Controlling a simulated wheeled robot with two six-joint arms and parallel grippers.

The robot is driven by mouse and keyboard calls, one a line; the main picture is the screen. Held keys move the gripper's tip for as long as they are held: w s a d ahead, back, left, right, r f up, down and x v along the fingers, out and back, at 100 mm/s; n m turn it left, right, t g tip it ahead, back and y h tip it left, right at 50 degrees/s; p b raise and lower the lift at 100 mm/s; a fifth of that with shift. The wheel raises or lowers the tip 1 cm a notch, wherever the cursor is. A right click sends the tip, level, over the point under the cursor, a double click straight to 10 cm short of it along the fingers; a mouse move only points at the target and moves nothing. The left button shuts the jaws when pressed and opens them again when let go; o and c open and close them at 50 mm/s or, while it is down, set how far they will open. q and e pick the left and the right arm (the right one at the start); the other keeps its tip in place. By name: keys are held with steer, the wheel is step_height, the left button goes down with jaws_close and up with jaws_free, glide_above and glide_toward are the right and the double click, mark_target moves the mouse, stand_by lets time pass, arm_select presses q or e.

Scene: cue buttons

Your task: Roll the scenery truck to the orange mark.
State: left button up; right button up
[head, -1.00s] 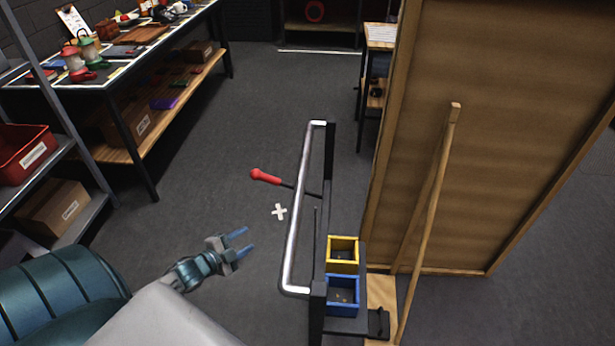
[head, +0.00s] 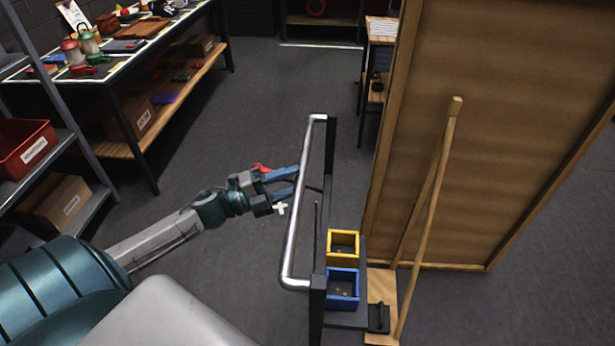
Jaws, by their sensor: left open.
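The scenery truck carries a tall brown wooden panel (head: 500,150) with a slanted wooden brace (head: 428,220). A silver push handle (head: 293,232) stands on its left side. My left gripper (head: 296,181) is open, its blue fingers pointing right at the upright bar of the handle; I cannot tell whether they touch it. A red-tipped lever (head: 262,168) on the truck is mostly hidden behind the gripper. A white cross (head: 281,209) is on the floor just below the gripper. No orange mark shows. My right gripper is not in view.
A yellow bin (head: 343,236) and a blue bin (head: 343,272) sit beside the handle. A prop table (head: 150,152) stands at the back left, and a grey shelf with a red crate (head: 22,150) at the left. A small stand (head: 381,30) is behind the truck. The middle floor is clear.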

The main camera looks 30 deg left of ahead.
arm_select(q)
steer(key=x, duration=0.2)
steer(key=shift+w+d+r+p, duration=0.2)
steer(key=shift+w+r+p, duration=0.05)
steer(key=shift+w+p, duration=0.1)
steer(key=shift+w+d, duration=0.5)
steer(key=shift+w, duration=0.05)
jaws_close()
